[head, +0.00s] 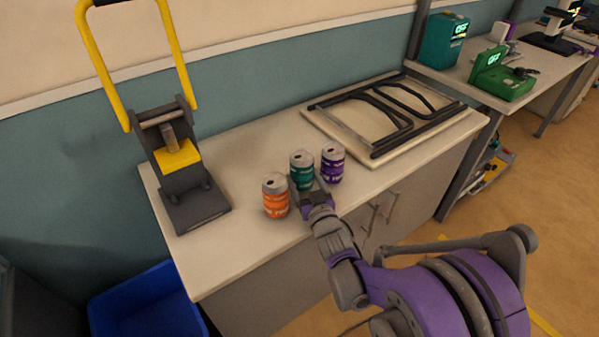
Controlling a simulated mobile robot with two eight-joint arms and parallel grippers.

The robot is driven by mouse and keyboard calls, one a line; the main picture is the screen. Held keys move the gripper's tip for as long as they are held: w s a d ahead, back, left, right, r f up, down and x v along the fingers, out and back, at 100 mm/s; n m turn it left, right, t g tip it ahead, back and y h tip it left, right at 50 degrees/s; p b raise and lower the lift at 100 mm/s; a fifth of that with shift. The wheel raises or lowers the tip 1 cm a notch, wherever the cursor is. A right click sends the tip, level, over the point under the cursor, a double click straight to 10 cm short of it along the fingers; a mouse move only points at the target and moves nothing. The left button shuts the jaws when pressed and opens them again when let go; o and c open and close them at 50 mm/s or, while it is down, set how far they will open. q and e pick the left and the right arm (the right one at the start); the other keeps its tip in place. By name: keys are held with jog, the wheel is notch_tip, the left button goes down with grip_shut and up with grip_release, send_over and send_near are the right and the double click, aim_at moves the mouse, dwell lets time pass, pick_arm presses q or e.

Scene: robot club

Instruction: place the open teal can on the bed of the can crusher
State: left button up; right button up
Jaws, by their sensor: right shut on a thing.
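The open teal can (301,168) stands upright on the white counter, between an orange can (275,197) on its left and a purple can (333,163) on its right. My right gripper (308,186) reaches in from the front and is shut on the teal can, low on its side. The can appears to rest on the counter. The can crusher (180,170) stands at the counter's left end, with a dark grey frame, a yellow block and a raised yellow handle. Its bed (197,208) is the bare dark plate at the front. My left gripper is not in view.
The counter (240,160) is clear between the crusher and the cans. A folded dark-framed item (390,115) lies at its right end. A blue bin (150,303) stands on the floor at lower left. Another table with green devices (502,82) is at upper right.

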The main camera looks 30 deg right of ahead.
jog(key=shift+s+r, duration=0.2)
jog(key=shift+r, duration=0.1)
jog(key=shift+f, duration=0.35)
jog(key=o, duration=1.2)
jog(key=shift+c, duration=0.2)
